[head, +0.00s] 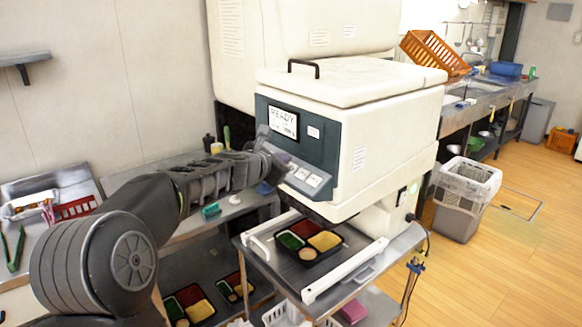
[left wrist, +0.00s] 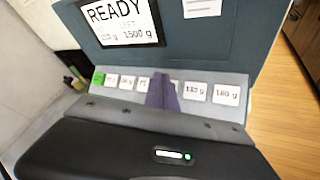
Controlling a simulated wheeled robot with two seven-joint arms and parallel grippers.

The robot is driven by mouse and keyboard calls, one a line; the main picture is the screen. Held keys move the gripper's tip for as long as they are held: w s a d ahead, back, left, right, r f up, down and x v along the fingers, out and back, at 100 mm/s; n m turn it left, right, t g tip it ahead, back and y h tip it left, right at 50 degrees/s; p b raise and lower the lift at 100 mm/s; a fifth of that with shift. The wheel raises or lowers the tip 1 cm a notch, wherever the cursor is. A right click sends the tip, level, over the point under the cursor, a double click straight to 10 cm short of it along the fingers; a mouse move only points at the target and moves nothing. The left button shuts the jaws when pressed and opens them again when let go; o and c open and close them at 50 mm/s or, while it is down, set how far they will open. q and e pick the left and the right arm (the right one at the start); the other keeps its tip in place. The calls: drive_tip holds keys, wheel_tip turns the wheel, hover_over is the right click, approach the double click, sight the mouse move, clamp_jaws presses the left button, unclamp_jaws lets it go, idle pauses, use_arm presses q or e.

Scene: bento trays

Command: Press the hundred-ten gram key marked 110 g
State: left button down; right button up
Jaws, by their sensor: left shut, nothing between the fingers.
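The machine's dark key panel (head: 310,150) carries a row of labelled white keys (head: 312,180). In the left wrist view the leftmost key (left wrist: 98,78) is green, and the two rightmost keys read about 130 g (left wrist: 195,91) and 180 g (left wrist: 228,94). My left gripper (head: 278,170) is shut and empty at the key row. Its purple fingertips (left wrist: 162,94) cover the key just left of the 130 g one. I cannot read 110 g on any visible key. Whether the fingertips touch a key, I cannot tell. My right gripper is not in view.
The machine's display (head: 283,121) reads READY, with 1500 g below. A dark bento tray (head: 327,255) with coloured sections sits under the machine on a steel stand. A grey bin (head: 458,222) stands to the right. Side counters flank the machine.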

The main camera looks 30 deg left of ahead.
use_arm(q)
drive_tip(key=r+p, duration=0.1)
drive_tip(key=s+r+p, duration=0.2)
drive_tip(key=r, duration=0.1)
drive_tip(key=shift+s+a+r, duration=0.1)
drive_tip(key=shift+s+a, duration=0.1)
drive_tip(key=shift+a, duration=0.2)
idle(0.6)
